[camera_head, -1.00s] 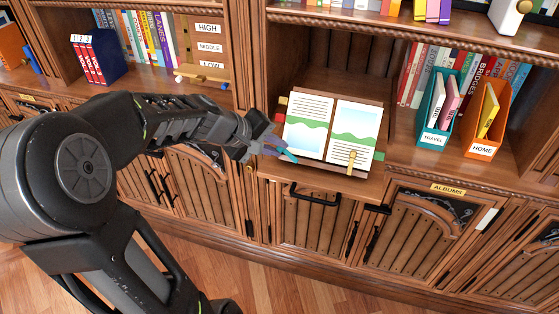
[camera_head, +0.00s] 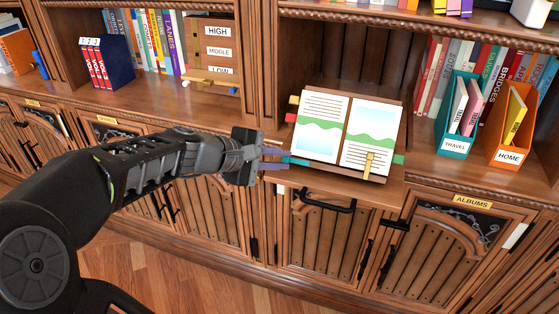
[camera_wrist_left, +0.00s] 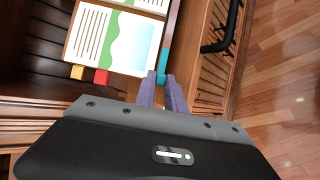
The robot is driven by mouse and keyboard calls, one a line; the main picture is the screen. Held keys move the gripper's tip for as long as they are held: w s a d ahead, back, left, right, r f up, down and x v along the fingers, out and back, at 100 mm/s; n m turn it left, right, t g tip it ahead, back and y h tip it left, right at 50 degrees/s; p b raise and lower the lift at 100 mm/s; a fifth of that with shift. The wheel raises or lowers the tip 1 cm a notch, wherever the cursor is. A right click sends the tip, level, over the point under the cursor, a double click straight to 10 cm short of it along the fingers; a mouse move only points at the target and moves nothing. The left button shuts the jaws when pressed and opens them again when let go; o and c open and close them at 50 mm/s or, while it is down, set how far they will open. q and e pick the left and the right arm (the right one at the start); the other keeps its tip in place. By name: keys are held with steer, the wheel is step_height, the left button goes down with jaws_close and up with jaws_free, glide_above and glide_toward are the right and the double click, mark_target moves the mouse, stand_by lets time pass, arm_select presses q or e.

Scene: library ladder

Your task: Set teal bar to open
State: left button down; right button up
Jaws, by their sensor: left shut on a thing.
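The teal bar (camera_head: 298,161) sits at the lower left edge of the open-book stand (camera_head: 345,176) in the head view. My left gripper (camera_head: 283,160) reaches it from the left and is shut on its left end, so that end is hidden. In the left wrist view the teal bar (camera_wrist_left: 163,64) runs along the stand's near edge, and my purple-grey fingers (camera_wrist_left: 162,78) close at its end. An open picture book (camera_head: 347,133) leans on the stand. My right gripper is not in view.
Red (camera_head: 290,117) and yellow tabs stick out at the stand's left side and a green tab (camera_head: 399,159) at its right. A black door handle (camera_head: 324,203) juts out below. Travel (camera_head: 457,120) and home (camera_head: 507,129) file boxes stand to the right.

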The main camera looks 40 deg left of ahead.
arm_select(q)
steer(key=c, duration=1.4)
jaws_free()
